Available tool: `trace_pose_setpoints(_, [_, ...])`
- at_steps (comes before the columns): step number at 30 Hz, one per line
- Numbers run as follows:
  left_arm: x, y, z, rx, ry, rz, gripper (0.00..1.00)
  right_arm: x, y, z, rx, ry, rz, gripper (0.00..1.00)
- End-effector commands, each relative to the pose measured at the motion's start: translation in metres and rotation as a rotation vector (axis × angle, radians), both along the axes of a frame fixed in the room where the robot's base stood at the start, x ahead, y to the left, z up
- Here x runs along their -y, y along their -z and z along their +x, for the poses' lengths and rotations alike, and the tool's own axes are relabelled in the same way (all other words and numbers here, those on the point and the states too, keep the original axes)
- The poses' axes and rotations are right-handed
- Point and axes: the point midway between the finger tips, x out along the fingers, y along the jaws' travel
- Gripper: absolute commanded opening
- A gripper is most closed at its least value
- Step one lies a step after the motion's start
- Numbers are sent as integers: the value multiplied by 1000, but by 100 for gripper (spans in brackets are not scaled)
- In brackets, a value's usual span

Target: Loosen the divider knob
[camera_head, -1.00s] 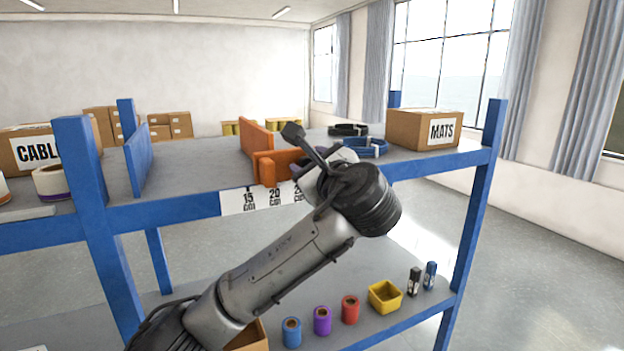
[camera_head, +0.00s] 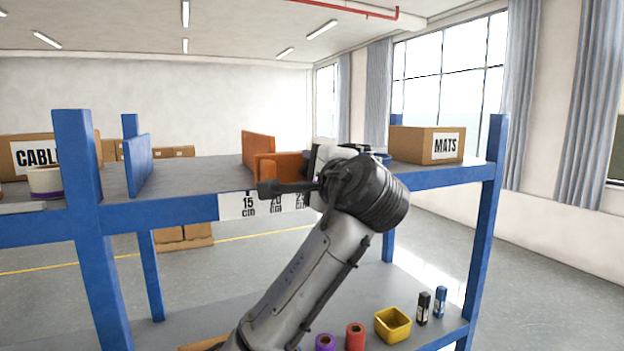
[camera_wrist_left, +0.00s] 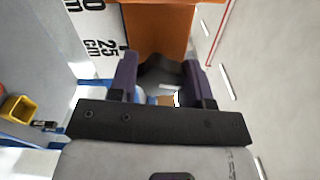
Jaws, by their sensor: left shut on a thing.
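An orange divider (camera_head: 260,152) stands on the upper shelf, with a front block just left of my left wrist. In the left wrist view, the orange divider (camera_wrist_left: 158,28) fills the top middle. My left gripper (camera_wrist_left: 162,72) has its two purple fingers on either side of a dark knob (camera_wrist_left: 160,66) in front of the divider, and is shut on it. In the head view my wrist hides the knob and the fingers. My right gripper is in neither view.
A blue divider (camera_head: 138,165) stands farther left on the upper shelf (camera_head: 200,176). A scale label (camera_head: 238,206) runs along its front edge. A MATS box (camera_head: 427,145) is at the right. The lower shelf holds a yellow bin (camera_head: 393,325) and rolls.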

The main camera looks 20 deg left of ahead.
Motion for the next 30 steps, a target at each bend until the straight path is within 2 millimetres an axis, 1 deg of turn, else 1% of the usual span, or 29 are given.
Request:
trace_pose_setpoints(3, [1,1,-1,48,3,-44,21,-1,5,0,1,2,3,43])
trace_pose_setpoints(12, [2,0,-1,118,3,-111,21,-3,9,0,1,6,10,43])
trace_pose_setpoints(29, [2,0,-1,133,3,-126,21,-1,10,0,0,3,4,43])
trace_pose_setpoints(30, [2,0,-1,133,3,-126,49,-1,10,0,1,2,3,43])
